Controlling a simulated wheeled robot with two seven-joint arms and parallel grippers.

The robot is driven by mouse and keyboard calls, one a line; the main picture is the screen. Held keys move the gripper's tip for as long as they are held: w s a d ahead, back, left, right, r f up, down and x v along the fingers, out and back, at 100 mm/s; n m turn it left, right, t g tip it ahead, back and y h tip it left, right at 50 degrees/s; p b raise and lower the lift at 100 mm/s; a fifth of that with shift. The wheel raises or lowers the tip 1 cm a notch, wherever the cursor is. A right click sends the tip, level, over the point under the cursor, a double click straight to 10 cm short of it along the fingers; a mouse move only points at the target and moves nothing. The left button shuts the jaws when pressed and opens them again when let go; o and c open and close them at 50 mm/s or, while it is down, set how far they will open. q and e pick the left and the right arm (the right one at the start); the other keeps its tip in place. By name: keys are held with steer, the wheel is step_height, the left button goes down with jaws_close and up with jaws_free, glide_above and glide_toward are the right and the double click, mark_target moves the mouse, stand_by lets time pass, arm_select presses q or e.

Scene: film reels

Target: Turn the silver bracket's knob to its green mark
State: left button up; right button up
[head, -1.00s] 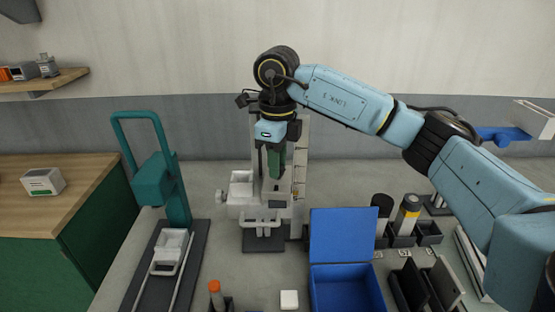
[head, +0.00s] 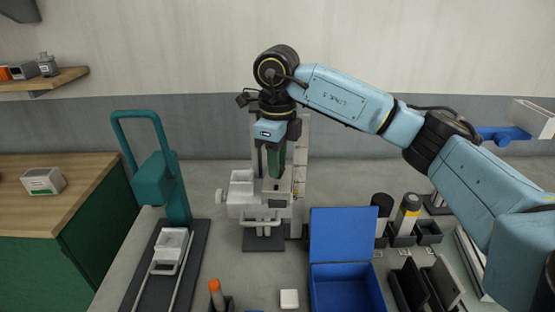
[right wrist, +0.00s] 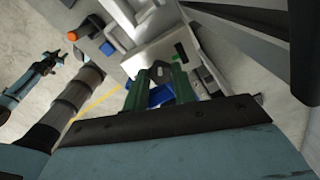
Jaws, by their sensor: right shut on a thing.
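The silver bracket (head: 262,212) is the pale device with a tall back column, standing on a dark base in the middle of the head view. My right gripper (head: 268,165) points down at it from above. In the right wrist view, the green fingers of my right gripper (right wrist: 160,74) are shut on a small dark grey knob (right wrist: 160,71) with a pale mark on it. The bracket's pale body (right wrist: 150,50) lies beyond the fingertips.
A teal stand (head: 165,180) with a tall handle is left of the bracket. An open blue box (head: 340,238) is in front on the right. An orange-topped item (head: 215,288) and a white block (head: 289,299) lie near the front. Dark holders with bottles (head: 408,212) stand at right.

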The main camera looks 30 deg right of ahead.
stand_by(0.3)
steer(key=o, duration=1)
steer(key=shift+r, duration=0.1)
step_height(320, 180, up, 13)
steer(key=p, duration=0.2)
steer(key=shift+r, duration=0.1)
